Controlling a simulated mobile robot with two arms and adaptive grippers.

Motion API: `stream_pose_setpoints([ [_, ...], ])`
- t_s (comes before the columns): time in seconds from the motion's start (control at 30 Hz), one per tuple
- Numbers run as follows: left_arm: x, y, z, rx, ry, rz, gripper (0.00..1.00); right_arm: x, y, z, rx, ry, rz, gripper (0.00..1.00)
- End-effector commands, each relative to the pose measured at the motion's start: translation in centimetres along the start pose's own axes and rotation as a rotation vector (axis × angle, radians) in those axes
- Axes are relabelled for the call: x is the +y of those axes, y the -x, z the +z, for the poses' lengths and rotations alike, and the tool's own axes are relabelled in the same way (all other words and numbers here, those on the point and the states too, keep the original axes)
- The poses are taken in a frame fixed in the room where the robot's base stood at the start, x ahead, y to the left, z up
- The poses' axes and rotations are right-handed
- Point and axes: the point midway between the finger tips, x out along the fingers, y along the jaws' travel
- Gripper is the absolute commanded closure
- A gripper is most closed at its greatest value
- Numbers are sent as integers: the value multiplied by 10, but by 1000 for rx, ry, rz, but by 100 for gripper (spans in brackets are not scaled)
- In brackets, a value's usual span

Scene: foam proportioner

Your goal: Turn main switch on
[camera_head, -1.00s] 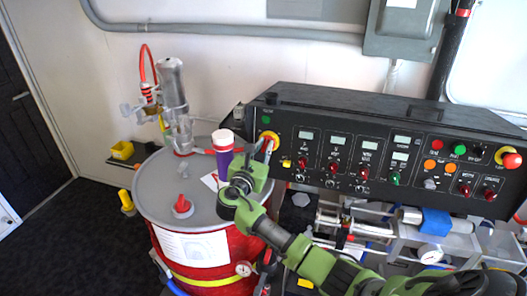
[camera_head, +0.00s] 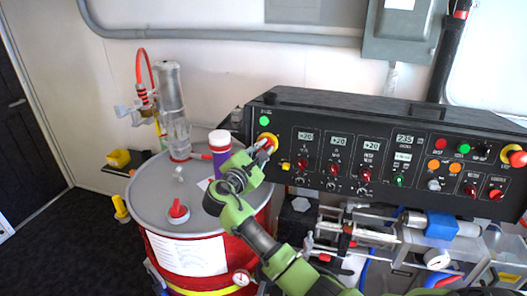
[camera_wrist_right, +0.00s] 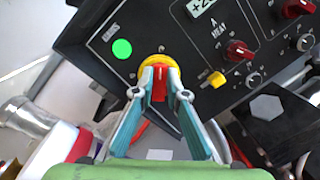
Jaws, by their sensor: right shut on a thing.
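The main switch (camera_wrist_right: 159,84) is a red handle on a round yellow base at the left end of the black control panel (camera_head: 390,118). In the right wrist view my right gripper (camera_wrist_right: 160,92) is shut on the red handle, one finger on each side. In the head view my right gripper (camera_head: 266,146) reaches the switch from below and partly hides it. A green indicator light (camera_head: 264,121) above the switch is lit, and it also shows bright in the right wrist view (camera_wrist_right: 122,48). The panel displays (camera_head: 340,141) show digits. My left gripper is not in view.
A red drum (camera_head: 190,255) with a grey lid and a purple bottle (camera_head: 219,155) stands left of the panel, close to my right arm. A clear pump cylinder (camera_head: 174,110) rises from the drum. Pipes and a gauge (camera_head: 437,258) sit below the panel.

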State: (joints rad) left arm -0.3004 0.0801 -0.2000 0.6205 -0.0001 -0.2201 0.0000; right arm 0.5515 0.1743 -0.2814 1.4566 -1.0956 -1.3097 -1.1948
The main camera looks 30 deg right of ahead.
Motion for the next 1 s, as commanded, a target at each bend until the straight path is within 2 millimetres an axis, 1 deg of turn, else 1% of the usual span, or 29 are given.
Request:
stream_pose_setpoints([
  [0.4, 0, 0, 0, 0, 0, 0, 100, 0, 0, 0, 1, -11, -3, 100],
  [0.43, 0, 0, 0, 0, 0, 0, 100, 0, 0, 0, 1, -10, -3, 84],
  [0.5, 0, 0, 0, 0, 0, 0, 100, 0, 0, 0, 1, -10, -3, 70],
  [0.83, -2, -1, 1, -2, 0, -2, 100, 0, 1, 0, 1, -8, -2, 70],
  [0.93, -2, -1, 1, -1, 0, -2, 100, 0, 7, 0, 1, -9, -2, 70],
  [1.0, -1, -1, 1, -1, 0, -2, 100, 0, 16, -1, 3, -9, -1, 70],
])
